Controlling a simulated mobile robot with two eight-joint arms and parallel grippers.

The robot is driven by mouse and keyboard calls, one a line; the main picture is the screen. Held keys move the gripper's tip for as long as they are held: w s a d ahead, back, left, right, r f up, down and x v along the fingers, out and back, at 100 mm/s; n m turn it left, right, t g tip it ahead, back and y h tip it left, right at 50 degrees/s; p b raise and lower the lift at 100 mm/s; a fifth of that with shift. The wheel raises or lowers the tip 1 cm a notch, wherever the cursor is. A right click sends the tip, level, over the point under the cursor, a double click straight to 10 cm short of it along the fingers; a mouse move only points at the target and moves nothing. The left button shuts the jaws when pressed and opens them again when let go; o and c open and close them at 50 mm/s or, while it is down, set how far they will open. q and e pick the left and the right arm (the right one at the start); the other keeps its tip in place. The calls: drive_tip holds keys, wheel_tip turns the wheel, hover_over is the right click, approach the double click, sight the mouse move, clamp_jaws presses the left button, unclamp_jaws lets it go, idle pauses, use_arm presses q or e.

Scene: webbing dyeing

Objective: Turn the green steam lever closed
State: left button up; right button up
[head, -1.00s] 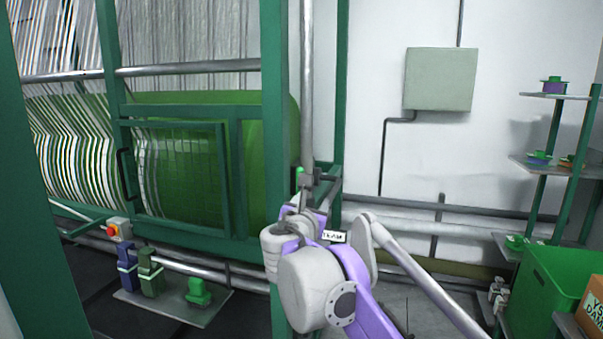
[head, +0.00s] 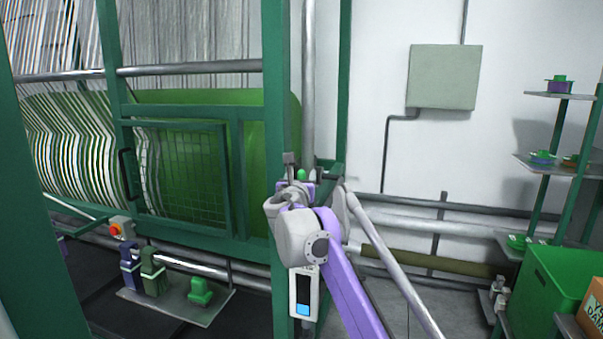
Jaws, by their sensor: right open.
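The green steam lever (head: 301,175) shows only as a small green knob by the vertical pipe, just right of the green machine post. Its lower part is hidden behind my right arm. My right gripper (head: 299,172) is at the lever and is open. A grey finger stands just left of the knob. I cannot tell whether the knob is between the fingers or whether they touch it. My left gripper is not in view.
The green machine post (head: 277,120) stands close to my right wrist. A caged door (head: 180,175) and a red-knobbed switch box (head: 118,228) are at left. A shelf (head: 560,95) and green crate (head: 570,290) stand at right.

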drive_tip(key=shift+w, duration=0.25)
drive_tip(key=shift+s, duration=0.1)
clamp_jaws()
idle(1.2)
